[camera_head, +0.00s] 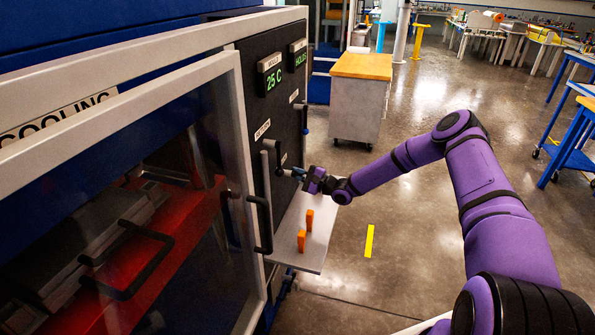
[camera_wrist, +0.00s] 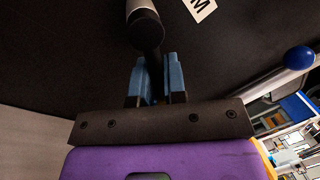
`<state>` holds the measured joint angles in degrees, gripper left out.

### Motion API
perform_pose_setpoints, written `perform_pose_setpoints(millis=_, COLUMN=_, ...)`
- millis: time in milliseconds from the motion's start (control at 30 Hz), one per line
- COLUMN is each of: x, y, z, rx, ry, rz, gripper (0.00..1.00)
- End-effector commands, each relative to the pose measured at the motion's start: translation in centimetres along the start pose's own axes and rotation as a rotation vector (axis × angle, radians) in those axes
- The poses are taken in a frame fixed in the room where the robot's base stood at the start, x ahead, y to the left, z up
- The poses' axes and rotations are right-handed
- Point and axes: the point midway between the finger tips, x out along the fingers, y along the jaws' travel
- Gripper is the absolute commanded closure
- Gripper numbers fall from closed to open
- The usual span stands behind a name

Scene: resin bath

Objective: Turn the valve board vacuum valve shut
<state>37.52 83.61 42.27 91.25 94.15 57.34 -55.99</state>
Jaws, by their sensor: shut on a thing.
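The valve board (camera_head: 267,110) is a black panel with small white labels and green readouts, at the centre left in the head view. My gripper (camera_head: 287,172) is at the lower part of this board. In the wrist view its two blue fingers (camera_wrist: 159,78) are closed around a dark valve handle (camera_wrist: 147,33) with a grey end. A white label ending in "M" (camera_wrist: 199,8) is beside the handle on the board. The fingers hide part of the handle, and in the head view the handle is too small to read its angle.
A grey shelf (camera_head: 318,240) with two orange blocks (camera_head: 301,240) is below my gripper. A glass-fronted door with a black handle (camera_head: 262,224) is to the left. A blue-knobbed lever (camera_wrist: 298,57) is to the right in the wrist view. A wood-topped cabinet (camera_head: 361,66) stands behind.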

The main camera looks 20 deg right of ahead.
Motion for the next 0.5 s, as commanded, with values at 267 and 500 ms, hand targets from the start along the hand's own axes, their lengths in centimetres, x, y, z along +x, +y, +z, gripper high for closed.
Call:
perform_pose_setpoints(millis=267, x=-0.5, y=1.2, z=-0.1, rx=0.257, ry=0.058, rz=-0.001, gripper=1.00)
perform_pose_setpoints(millis=500, x=-0.7, y=2.3, z=0.3, rx=0.480, ry=0.103, rz=-0.002, gripper=1.00)
